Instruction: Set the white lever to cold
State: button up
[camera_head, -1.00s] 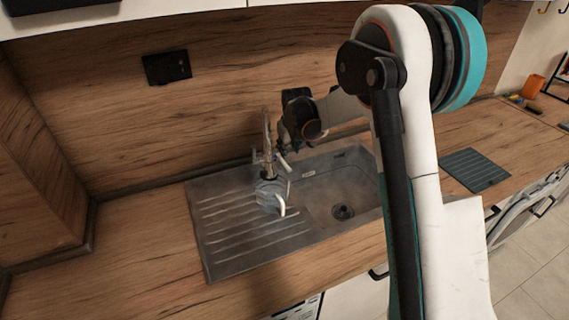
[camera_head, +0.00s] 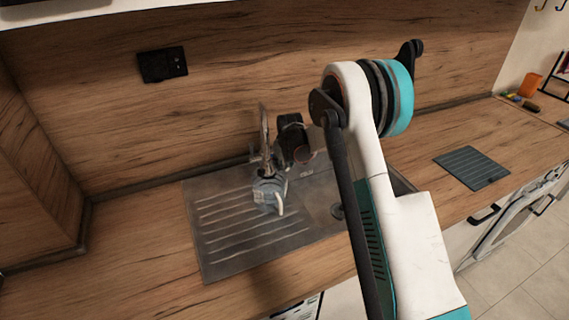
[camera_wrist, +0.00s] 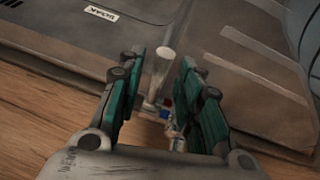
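The white lever (camera_wrist: 160,76) lies between the two teal finger pads of my gripper (camera_wrist: 164,62) in the wrist view, with a gap on each side. Small red and blue marks show at its base. My gripper is open around the lever. In the head view the metal tap (camera_head: 265,130) rises at the back of the sink, and my dark wrist is close on its right. My fingertips and the lever cannot be made out clearly there.
The steel sink (camera_head: 225,250) has a ribbed drainboard on the left. A grey-blue vessel (camera_head: 268,190) with a white handle or spout stands by the tap. The wooden splashback (camera_head: 230,70) is close behind. A dark grey mat (camera_head: 472,167) lies at right.

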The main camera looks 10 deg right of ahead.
grip_shut()
jog(key=shift+w+r+g+h, duration=0.15)
jog(key=shift+r+g, duration=0.35)
jog(key=shift+g, duration=0.25)
jog(key=shift+w+r+g+h, duration=0.15)
jog(key=shift+r+g, duration=0.35)
jog(key=shift+g, duration=0.25)
grip_release()
